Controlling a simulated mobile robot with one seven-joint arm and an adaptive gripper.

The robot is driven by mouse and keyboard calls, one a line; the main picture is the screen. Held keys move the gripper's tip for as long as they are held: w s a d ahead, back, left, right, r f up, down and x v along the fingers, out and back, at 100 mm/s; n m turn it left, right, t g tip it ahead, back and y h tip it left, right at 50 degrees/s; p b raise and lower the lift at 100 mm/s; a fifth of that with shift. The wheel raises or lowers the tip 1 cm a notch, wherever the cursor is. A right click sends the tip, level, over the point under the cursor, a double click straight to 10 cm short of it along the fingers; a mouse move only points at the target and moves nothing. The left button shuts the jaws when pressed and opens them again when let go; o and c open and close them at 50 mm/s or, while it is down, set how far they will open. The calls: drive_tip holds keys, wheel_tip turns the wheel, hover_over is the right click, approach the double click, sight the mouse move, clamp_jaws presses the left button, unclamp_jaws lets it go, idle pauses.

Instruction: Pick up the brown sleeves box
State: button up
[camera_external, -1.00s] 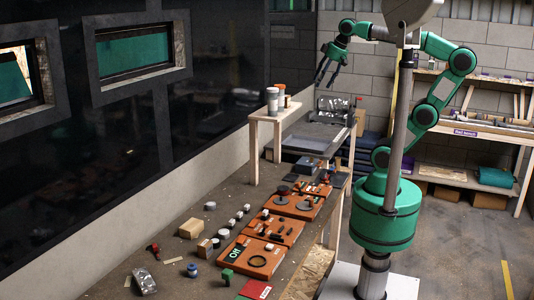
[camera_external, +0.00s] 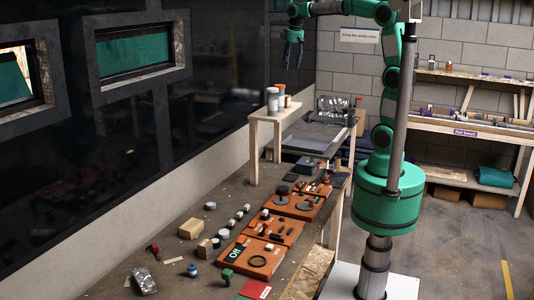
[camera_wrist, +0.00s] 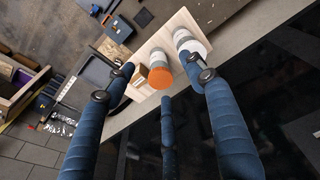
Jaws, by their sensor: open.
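My gripper (camera_external: 292,60) hangs high in the air with its fingers pointing down, above and behind the small raised wooden shelf (camera_external: 262,116). It is open and empty, and its blue fingers spread wide in the wrist view (camera_wrist: 160,75). No box can be clearly read as the sleeves box. A small brown box-like thing (camera_wrist: 6,69) shows at the left edge of the wrist view. A tan block (camera_external: 190,229) lies on the long bench, and a small tan shape (camera_external: 360,118) stands at its far end.
Orange trays (camera_external: 258,258) with parts line the bench (camera_external: 130,250). A dark glossy wall (camera_external: 220,100) runs beside it. Cardboard boxes (camera_external: 488,200) sit under the rear rack.

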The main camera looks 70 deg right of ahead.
drive_tip(key=w+d+f+p, duration=0.2)
drive_tip(key=w+d+p, duration=0.1)
drive_tip(key=w+d, duration=0.3)
drive_tip(key=g+p, duration=0.2)
hover_over(286, 96)
wheel_tip(286, 96, down, 4)
drive_tip(key=shift+y, duration=0.3)
drive_tip(key=shift+w+f, duration=0.15)
drive_tip(key=shift+f, duration=2.55)
drive_tip(key=shift+f, duration=0.1)
drive_tip(key=shift+f+p, duration=0.35)
drive_tip(key=shift+f, duration=3.75)
drive_tip(key=shift+f+p, duration=0.3)
drive_tip(key=shift+f, duration=2.45)
